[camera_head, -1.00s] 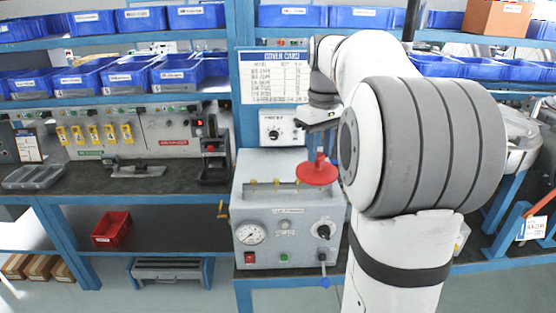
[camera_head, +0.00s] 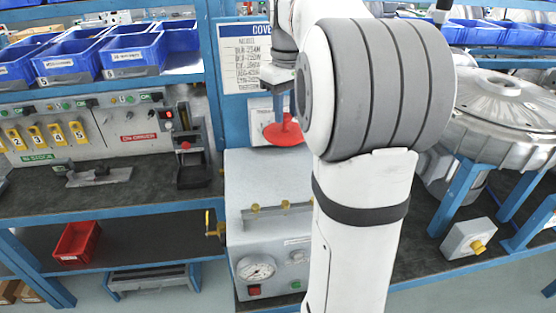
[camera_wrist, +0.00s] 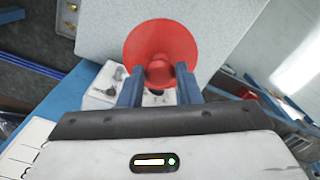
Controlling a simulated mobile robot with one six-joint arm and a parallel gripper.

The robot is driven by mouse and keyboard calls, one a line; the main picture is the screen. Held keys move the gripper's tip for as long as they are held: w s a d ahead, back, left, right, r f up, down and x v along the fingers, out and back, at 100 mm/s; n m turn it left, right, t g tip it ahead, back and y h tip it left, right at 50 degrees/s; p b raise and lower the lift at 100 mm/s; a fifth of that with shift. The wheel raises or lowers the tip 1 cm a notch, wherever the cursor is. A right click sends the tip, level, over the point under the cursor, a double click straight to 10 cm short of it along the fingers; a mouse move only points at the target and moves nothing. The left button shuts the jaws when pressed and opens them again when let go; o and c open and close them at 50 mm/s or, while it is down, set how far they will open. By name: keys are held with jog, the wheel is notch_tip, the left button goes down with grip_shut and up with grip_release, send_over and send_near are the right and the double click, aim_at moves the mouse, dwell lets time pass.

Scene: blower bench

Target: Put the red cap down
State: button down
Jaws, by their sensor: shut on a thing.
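The red cap (camera_head: 285,131) is a round red disc with a knob. It hangs in the air above the back of the grey gauge box (camera_head: 268,180), close to the blue post. In the wrist view the red cap (camera_wrist: 160,52) sits at the fingertips. My gripper (camera_wrist: 159,80) is shut on its knob, with one blue-grey finger on each side. In the head view my arm hides most of the gripper and the right part of the box.
A control panel (camera_head: 90,125) stands on the left bench. A red bin (camera_head: 77,242) is on the shelf below. A large silver round housing (camera_head: 505,110) rests on a blue stand at right. A small grey box with a yellow knob (camera_head: 468,239) sits on the right bench.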

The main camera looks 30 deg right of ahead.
jog(key=f, duration=0.9)
jog(key=shift+s+f, duration=0.25)
jog(key=shift+f, duration=0.1)
jog(key=shift+f, duration=0.25)
jog(key=c, duration=1)
grip_release()
jog(key=shift+c, duration=0.2)
notch_tip(320, 180, up, 13)
jog(key=shift+f, duration=0.15)
jog(key=s+a+f+m+t, duration=0.1)
jog(key=s+a+f, duration=0.6)
jog(key=s, duration=0.2)
jog(key=s+a+f+m+t, duration=0.1)
jog(key=s+a+f+t, duration=0.1)
jog(key=s+a+f, duration=0.5)
jog(key=s+f, duration=0.1)
jog(key=s, duration=0.2)
jog(key=shift+a+m, duration=0.25)
jog(key=shift+m, duration=0.15)
